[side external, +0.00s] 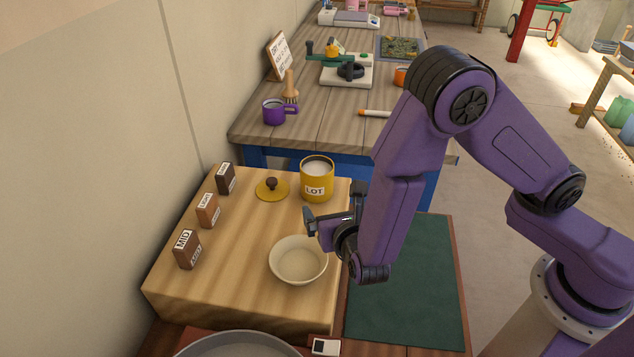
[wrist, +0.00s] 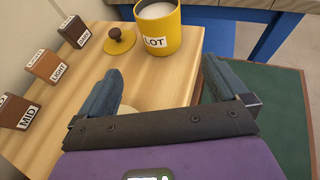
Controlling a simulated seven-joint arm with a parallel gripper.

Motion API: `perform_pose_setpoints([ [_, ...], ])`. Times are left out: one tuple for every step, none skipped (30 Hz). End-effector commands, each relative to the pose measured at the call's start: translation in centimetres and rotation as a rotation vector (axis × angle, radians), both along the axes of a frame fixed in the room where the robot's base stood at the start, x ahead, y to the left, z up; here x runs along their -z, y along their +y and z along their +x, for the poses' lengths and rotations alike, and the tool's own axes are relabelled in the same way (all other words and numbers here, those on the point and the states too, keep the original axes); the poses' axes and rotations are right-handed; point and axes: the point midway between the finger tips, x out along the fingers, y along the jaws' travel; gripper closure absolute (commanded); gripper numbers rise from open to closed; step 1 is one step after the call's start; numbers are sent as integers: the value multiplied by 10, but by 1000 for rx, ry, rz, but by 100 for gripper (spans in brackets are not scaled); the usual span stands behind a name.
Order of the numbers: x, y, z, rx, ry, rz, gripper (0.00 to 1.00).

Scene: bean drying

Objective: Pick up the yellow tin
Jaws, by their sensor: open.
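The yellow tin (side external: 317,184) stands upright and open on the far right part of the wooden block, with a white "LOT" label and pale contents. It also shows at the top of the wrist view (wrist: 158,30). Its yellow lid (side external: 273,190) with a dark knob lies on the block to the left of it; the lid is also in the wrist view (wrist: 119,42). My gripper (side external: 311,223) is open and empty, above the block's right edge, on the near side of the tin and apart from it. In the wrist view its two fingers (wrist: 163,82) point toward the tin.
A cream bowl (side external: 298,262) sits on the block below and near my gripper. Dark, light and mid labelled blocks (side external: 208,211) stand along the left. A green mat (side external: 410,285) lies to the right. A purple mug (side external: 274,112) is on the table behind.

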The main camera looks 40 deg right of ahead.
Motion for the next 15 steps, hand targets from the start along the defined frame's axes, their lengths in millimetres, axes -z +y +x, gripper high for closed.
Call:
perform_pose_setpoints([
  [5,-6,10,8,0,0,0],
  [7,-8,14,6,0,0,0],
  [10,-11,21,8,0,0,0],
  [12,-12,25,7,0,0,0],
  [14,-14,30,7,0,0,0],
  [17,-17,37,8,0,0,0],
  [19,-19,41,7,0,0,0],
  [21,-21,46,8,1,1,0],
  [24,-23,52,7,1,1,0],
  [26,-25,56,8,1,1,0],
  [27,-27,60,6,1,1,0],
  [30,-28,65,5,0,2,0],
  [31,-30,68,6,0,2,0],
  [32,-31,71,5,1,2,0],
  [34,-32,74,5,1,3,0],
])
